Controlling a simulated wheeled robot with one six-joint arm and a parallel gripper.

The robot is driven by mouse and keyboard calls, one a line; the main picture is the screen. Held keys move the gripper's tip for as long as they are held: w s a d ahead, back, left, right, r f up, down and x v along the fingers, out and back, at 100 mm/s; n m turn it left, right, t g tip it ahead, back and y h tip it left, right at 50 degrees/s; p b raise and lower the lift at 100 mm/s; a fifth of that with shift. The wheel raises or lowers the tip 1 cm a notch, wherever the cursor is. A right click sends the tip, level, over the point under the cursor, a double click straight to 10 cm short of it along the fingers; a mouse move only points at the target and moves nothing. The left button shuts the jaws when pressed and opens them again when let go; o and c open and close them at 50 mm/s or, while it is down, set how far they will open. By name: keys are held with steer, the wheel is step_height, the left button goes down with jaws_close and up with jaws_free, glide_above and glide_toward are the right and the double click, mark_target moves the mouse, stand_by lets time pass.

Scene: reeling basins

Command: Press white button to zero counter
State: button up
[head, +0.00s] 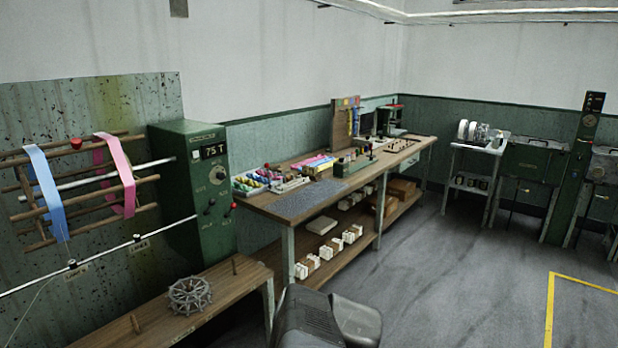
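The green counter cabinet (185,215) stands at the left, beside the wooden reel frame. Its small dark display (214,150) reads what looks like "75 T". A small white button (196,155) sits just left of the display. Below them the cabinet carries a round knob (217,175), a dark lever knob (210,203) and red knobs (231,207). My gripper is not in view; only dark grey parts of my own body show at the bottom middle, well apart from the cabinet.
A wooden reel (85,190) holds blue and pink bands. A low bench (160,310) below the cabinet bears a dark spoked wheel (189,295). A long workbench (285,222) with several items runs along the back wall. Grey floor (440,270) is clear at right.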

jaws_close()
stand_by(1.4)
